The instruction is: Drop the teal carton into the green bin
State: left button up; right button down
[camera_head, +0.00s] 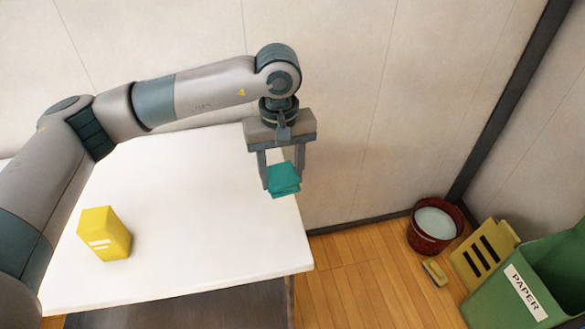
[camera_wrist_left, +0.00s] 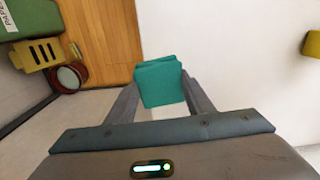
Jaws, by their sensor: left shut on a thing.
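The teal carton (camera_head: 284,180) is held between the fingers of my left gripper (camera_head: 283,172), near the right side of the white table. It also shows between the two fingers in the left wrist view (camera_wrist_left: 159,82). My left gripper is shut on it. The green bin (camera_head: 513,290), labelled PAPER, stands on the floor at the lower right, partly cut off by the frame edge. A corner of it shows at the upper left of the left wrist view (camera_wrist_left: 40,15). My right gripper is in neither view.
A yellow carton (camera_head: 104,234) stands on the white table (camera_head: 200,245). On the wooden floor (camera_head: 345,275) right of the table are a dark red bucket (camera_head: 432,240), a small yellow object (camera_head: 435,272) and a yellow slotted board (camera_head: 483,255) beside the bin.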

pick_arm(q)
jog(key=s+a+f+m, duration=0.1)
jog(key=s+a+m, duration=0.1)
jog(key=s+a, duration=0.3)
jog(key=s+a+f+m, duration=0.1)
jog(key=s+a, duration=0.4)
jog(key=a, duration=0.5)
jog(key=shift+f+m, duration=0.4)
jog(key=shift+f, duration=0.05)
